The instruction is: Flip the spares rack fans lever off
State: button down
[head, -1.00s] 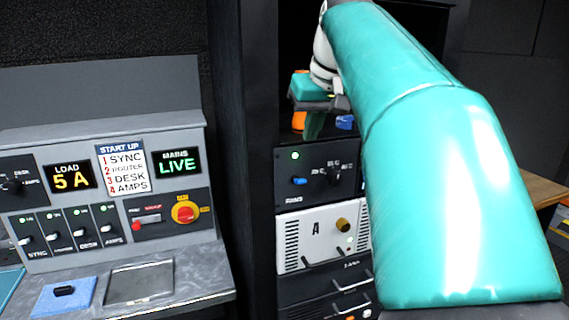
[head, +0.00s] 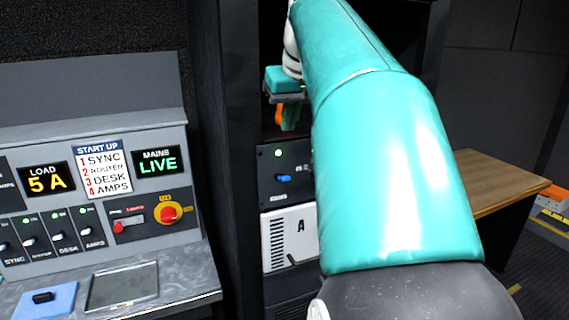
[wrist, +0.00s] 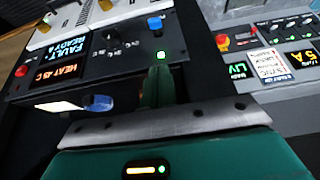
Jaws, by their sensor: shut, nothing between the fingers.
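The fans panel (head: 265,190) is a dark rack unit with a blue lever (head: 284,178) and a lit green lamp (head: 278,153) above it. The lever also shows in the wrist view (wrist: 155,24), with the lamp (wrist: 160,55) between it and my fingers. My gripper (head: 289,120) is above the panel in the head view, fingers pointing down. In the wrist view my gripper (wrist: 157,85) has its green fingers together and empty, apart from the lever. My arm hides the panel's right side in the head view.
A white unit (head: 288,240) marked A sits below the panel. An orange item (head: 279,114) is beside my fingers; a blue-ended item (wrist: 98,102) lies near them. The console (head: 95,200) stands left, with switches and a red knob. A wooden table (head: 490,180) is at right.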

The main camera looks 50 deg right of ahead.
send_over(285, 177)
jog(key=w, duration=0.1)
jog(key=f, duration=0.6)
jog(key=shift+d+f, duration=0.2)
jog(key=shift+d, duration=0.15)
jog(key=f, duration=0.1)
jog(key=s+f, duration=0.1)
jog(key=f, duration=0.1)
jog(key=shift+a+f, duration=0.1)
jog(key=shift+a, duration=0.1)
jog(key=shift+w+f, duration=0.15)
jog(key=shift+f, duration=0.35)
